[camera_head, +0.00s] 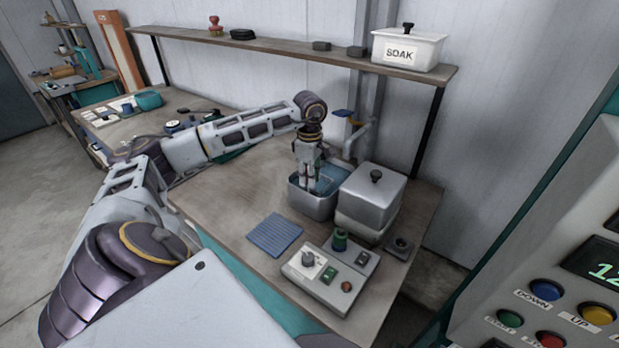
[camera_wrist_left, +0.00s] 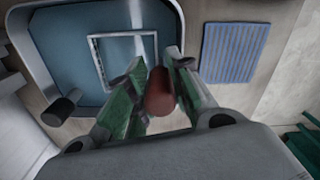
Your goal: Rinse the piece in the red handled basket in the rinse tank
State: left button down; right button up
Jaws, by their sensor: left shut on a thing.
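My left gripper (camera_head: 311,186) points down into an open metal tank (camera_head: 312,205) with blue liquid, on the bench in the head view. In the left wrist view my left gripper (camera_wrist_left: 160,92) is shut on a red-brown handle (camera_wrist_left: 160,95). A thin square basket frame (camera_wrist_left: 117,62) shows beyond the handle, inside the tank (camera_wrist_left: 45,35) over the blue liquid. The piece in the basket cannot be made out. My right gripper is not in view.
A lidded metal tank (camera_head: 373,190) stands right of the open tank. A blue ribbed mat (camera_head: 274,235) and a control box (camera_head: 325,283) are in front. A white SOAK tub (camera_head: 407,50) sits on the shelf. A tap (camera_head: 357,130) stands behind the open tank.

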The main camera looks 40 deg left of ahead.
pick_arm(q)
jog(key=shift+a+r+p, duration=0.1)
jog(key=shift+r+p, duration=0.35)
jog(key=shift+r, duration=0.5)
jog(key=shift+w+r+p, duration=0.1)
jog(key=shift+r+p, duration=0.3)
jog(key=shift+r, duration=0.35)
jog(key=shift+r+p, duration=0.3)
jog(key=shift+r, duration=0.15)
jog(key=shift+r+p, duration=1.05)
jog(key=shift+r, duration=0.5)
jog(key=shift+r+p, duration=0.45)
jog(key=shift+r, duration=0.25)
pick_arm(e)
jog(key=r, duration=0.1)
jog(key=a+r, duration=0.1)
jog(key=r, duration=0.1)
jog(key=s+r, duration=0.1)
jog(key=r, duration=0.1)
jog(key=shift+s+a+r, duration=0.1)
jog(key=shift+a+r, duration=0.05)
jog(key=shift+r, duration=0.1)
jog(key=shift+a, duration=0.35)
